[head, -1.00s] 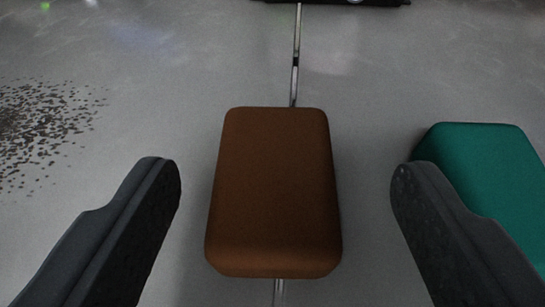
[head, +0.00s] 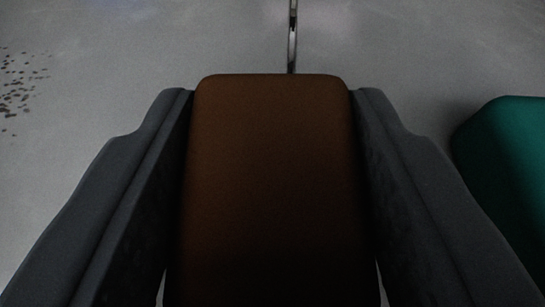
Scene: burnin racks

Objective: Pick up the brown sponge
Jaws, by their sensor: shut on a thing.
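The brown sponge (head: 274,180) is a rounded block that fills the middle of the head view. My gripper (head: 273,95) has one dark finger along the left side of the sponge and one along its right side. Both fingers press against it, so the gripper is shut on the sponge. The near end of the sponge runs out of the bottom of the view. I cannot tell whether the sponge is lifted off the grey surface.
A green block (head: 512,165) lies to the right, close beside my right finger and partly cut off by the view. A thin metal strip (head: 292,40) runs away behind the sponge. Dark specks (head: 15,85) mark the grey surface at left. The surface beyond the sponge is clear.

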